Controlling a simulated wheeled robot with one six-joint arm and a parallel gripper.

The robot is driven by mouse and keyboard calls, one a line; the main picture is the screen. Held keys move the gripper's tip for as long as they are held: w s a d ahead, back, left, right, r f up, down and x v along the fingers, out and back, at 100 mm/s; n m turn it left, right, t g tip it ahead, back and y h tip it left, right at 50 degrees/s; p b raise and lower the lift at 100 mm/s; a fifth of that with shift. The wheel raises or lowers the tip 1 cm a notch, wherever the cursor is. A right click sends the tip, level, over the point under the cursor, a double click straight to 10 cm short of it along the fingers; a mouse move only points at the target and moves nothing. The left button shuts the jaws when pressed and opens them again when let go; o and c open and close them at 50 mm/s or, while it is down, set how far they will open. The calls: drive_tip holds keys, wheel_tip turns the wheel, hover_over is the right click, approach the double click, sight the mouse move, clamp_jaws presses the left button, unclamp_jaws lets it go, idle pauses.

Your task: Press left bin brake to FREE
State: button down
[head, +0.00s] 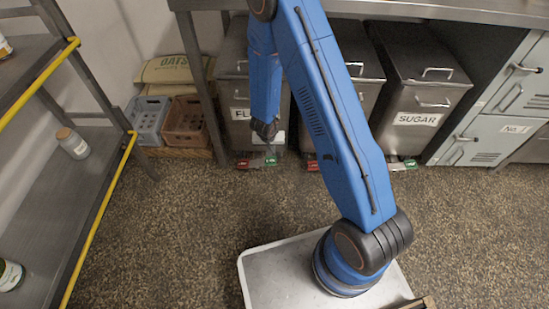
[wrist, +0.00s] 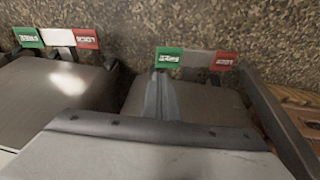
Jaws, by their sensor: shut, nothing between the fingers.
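The left bin (head: 240,92), its label partly hidden behind my arm, stands under the counter. Its brake bar sits low at the front, with a red LOCK pad (head: 243,163) at left and a green FREE pad (head: 271,160) at right. The wrist view shows them upside down, the FREE pad (wrist: 168,58) left of the LOCK pad (wrist: 225,61). My gripper (head: 270,149) is shut and empty, pointing down in front of the bin. In the wrist view its fingertips (wrist: 160,76) appear just short of the FREE pad's edge. I cannot tell whether they touch or which pad is lower.
A middle bin and a SUGAR bin (head: 420,85) stand to the right with similar brake pads. Crates (head: 186,118) lie left of the left bin, past a table leg (head: 203,85). A shelf rack with yellow rails (head: 100,205) is at left. The speckled floor in front is clear.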

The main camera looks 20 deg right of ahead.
drive_tip(key=shift+s+x, duration=0.2)
drive_tip(key=shift+x, duration=1.2)
drive_tip(key=shift+s+x, duration=0.2)
drive_tip(key=shift+x, duration=1.15)
drive_tip(key=shift+s+x, duration=0.2)
drive_tip(key=shift+x, duration=1.2)
drive_tip(key=shift+s+d+f, duration=0.1)
drive_tip(key=shift+d+f, duration=0.35)
drive_tip(key=shift+f, duration=0.05)
drive_tip(key=shift+s+d+f, duration=0.1)
drive_tip(key=shift+d+f, duration=0.25)
drive_tip(key=shift+f, duration=0.35)
drive_tip(key=shift+s+d+f, duration=0.15)
drive_tip(key=shift+d+f, duration=0.15)
drive_tip(key=shift+f, duration=0.45)
drive_tip(key=shift+s+d+f, duration=0.1)
drive_tip(key=shift+d+f, duration=0.25)
drive_tip(key=shift+f, duration=0.35)
drive_tip(key=shift+r, duration=0.1)
wheel_tip(320, 180, up, 11)
hover_over(275, 160)
drive_tip(key=s+d, duration=0.5)
drive_tip(key=shift+s+d+r, duration=0.15)
drive_tip(key=shift+s+r, duration=0.3)
drive_tip(key=shift+r, duration=0.3)
